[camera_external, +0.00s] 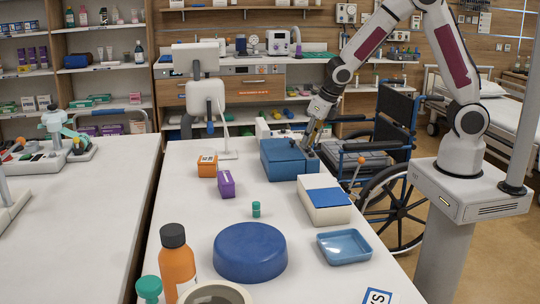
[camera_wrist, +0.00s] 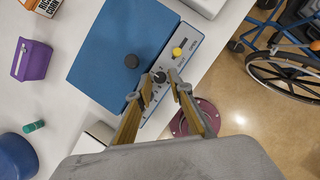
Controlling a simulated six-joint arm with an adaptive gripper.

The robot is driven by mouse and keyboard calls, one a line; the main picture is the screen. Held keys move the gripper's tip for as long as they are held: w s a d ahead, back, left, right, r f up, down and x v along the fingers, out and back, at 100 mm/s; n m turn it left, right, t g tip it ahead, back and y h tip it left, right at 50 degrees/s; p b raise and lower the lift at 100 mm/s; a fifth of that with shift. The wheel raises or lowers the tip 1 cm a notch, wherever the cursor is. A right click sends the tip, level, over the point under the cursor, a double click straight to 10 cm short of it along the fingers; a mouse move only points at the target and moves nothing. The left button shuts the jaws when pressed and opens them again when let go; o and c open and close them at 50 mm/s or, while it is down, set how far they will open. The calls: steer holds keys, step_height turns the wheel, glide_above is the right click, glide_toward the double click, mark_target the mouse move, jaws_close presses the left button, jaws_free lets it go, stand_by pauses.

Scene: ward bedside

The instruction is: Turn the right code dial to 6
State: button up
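A white box with a blue lid (camera_external: 324,200) stands close in front. An orange box (camera_external: 207,166), purple box (camera_external: 226,184), green-capped vial (camera_external: 256,209), blue round container (camera_external: 250,252) and blue tray (camera_external: 344,247) stand on the table. A wheelchair (camera_external: 375,150) is beside it.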

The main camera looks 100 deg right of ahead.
jaws_close()
steer(key=shift+w+m, duration=0.1)
steer(key=shift+m, duration=0.5)
steer(key=shift+w+a+m+g+h, duration=0.1)
steer(key=shift+m+g+h, duration=0.25)
steer(key=shift+m, duration=0.55)
steer(key=shift+w+a+m+g+h, duration=0.15)
steer(key=shift+m+g, duration=0.3)
steer(key=shift+m, duration=0.45)
steer(key=shift+w+m+g, duration=0.1)
steer(key=shift+m+g, duration=0.8)
steer(key=shift+m, duration=1.4)
